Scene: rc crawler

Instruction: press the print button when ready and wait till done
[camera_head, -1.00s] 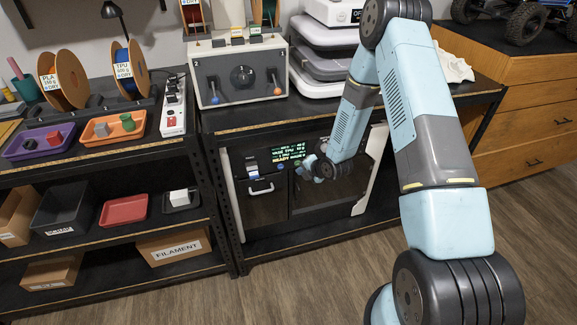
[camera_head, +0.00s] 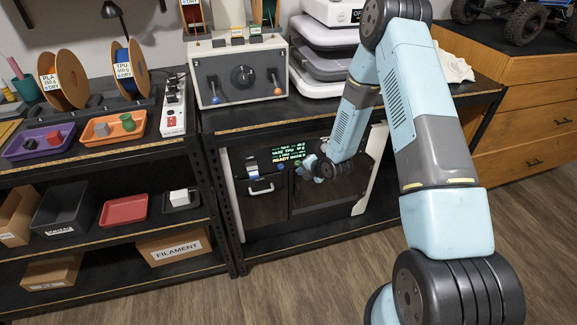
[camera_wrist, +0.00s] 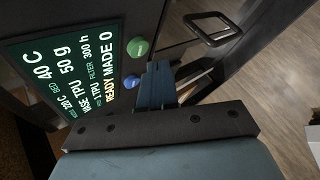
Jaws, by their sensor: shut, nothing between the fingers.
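The printer (camera_head: 266,208) sits under the bench, with a dark front and light side edges. Its lit screen (camera_head: 290,155) ends in a line that reads READY MADE 0 in the wrist view (camera_wrist: 65,75). A green button (camera_wrist: 138,47) and a blue button (camera_wrist: 131,81) are beside the screen. Their labels are too small to read, so I cannot tell which is the print button. My gripper (camera_wrist: 158,72) is shut and empty. Its tips are close to the two buttons, just right of the blue one and below the green one in the wrist view. Contact cannot be told.
A dark handle (camera_wrist: 208,28) sticks out near my fingers in the wrist view. A shelf with trays (camera_head: 125,210) and filament spools (camera_head: 66,80) is at left. The floor (camera_head: 300,275) in front is clear.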

